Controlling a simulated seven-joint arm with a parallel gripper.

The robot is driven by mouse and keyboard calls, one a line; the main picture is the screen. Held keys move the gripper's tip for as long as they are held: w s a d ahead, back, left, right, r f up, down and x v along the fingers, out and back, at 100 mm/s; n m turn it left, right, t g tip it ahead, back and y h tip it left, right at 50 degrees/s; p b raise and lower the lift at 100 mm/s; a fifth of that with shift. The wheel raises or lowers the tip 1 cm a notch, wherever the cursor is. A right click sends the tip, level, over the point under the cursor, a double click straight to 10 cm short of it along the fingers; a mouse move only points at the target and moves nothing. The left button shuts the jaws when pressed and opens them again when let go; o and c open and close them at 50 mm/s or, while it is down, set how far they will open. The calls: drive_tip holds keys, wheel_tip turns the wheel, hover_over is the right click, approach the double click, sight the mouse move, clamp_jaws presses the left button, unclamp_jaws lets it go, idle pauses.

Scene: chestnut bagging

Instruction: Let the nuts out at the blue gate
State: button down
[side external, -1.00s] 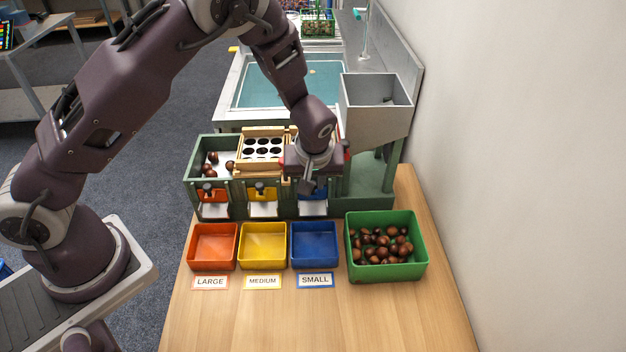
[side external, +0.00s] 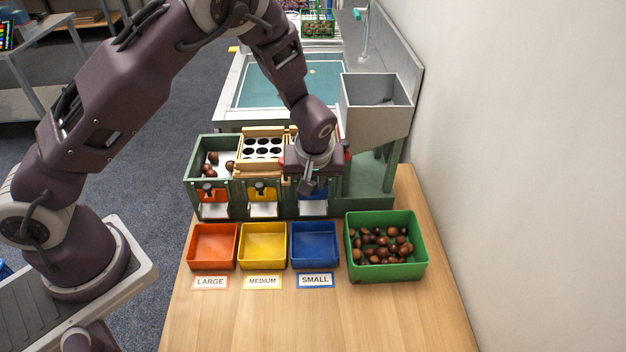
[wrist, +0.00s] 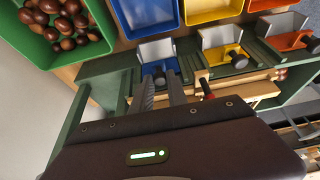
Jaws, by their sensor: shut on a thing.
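The blue gate (side external: 318,195) is at the right end of the green sorter (side external: 345,205), mostly hidden behind my gripper (side external: 308,187) in the side view. In the wrist view my gripper (wrist: 161,92) has its two fingers on either side of the dark knob (wrist: 160,79) of the blue gate (wrist: 149,69) and is shut on it. The metal chute (wrist: 157,50) below the gate holds no nuts that I can see. The blue tray (side external: 315,246), labelled SMALL, is empty in front of the gate. Whether nuts lie behind the gate is hidden.
The orange gate (side external: 211,195) and yellow gate (side external: 262,194) stand to the left, above the empty orange tray (side external: 213,264) and yellow tray (side external: 263,264). Several chestnuts lie in the sorter's left bay. A green crate (side external: 420,262) of chestnuts stands right of the blue tray.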

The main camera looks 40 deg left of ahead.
drive_tip(key=shift+r, duration=1.85)
drive_tip(key=c, duration=1.3)
unclamp_jaws()
drive_tip(key=v, duration=0.7)
drive_tip(key=shift+s+r, duration=0.1)
